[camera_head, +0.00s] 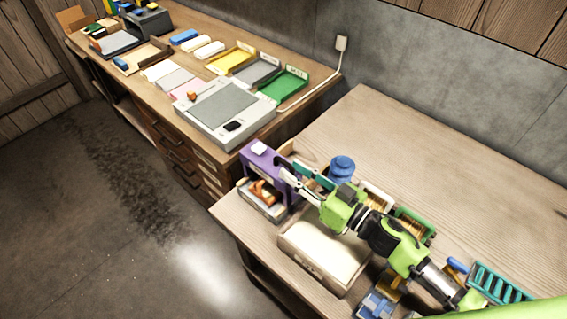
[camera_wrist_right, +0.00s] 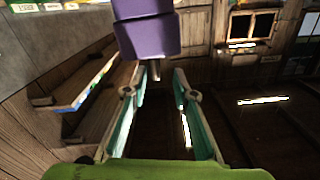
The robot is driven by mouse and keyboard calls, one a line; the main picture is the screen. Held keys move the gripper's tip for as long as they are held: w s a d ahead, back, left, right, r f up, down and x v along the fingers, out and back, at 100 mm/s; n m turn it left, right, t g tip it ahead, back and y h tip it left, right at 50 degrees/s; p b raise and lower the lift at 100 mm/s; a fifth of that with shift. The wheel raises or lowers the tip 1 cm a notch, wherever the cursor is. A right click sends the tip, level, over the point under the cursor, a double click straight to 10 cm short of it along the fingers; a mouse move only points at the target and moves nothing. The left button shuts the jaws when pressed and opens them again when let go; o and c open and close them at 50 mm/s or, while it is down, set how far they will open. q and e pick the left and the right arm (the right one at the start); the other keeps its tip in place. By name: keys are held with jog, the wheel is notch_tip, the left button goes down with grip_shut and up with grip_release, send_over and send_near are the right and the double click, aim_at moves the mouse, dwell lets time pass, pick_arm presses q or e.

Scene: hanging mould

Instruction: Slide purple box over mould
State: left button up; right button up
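The purple box (camera_head: 262,160) stands upright near the left edge of the near table, with a pale patch on its top. An orange-brown mould (camera_head: 263,191) shows low in the box's open front, above a pale tray (camera_head: 258,207). The overlap hides how far the box is around the mould. My right gripper (camera_head: 284,168) is at the right side of the box, fingers pointing at it. In the right wrist view the fingers (camera_wrist_right: 155,85) are apart with the purple box (camera_wrist_right: 147,38) just beyond the tips. Contact cannot be told. My left gripper is not in view.
A pale-topped wooden box (camera_head: 322,252) stands right below my right arm. A blue round object (camera_head: 342,168) is behind the gripper. A green rack (camera_head: 498,285) is at the right. A long bench (camera_head: 150,40) with trays runs behind left. The table's back right is clear.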

jog(key=v, duration=0.6)
jog(key=shift+s+d, duration=0.2)
jog(key=shift+s, duration=0.2)
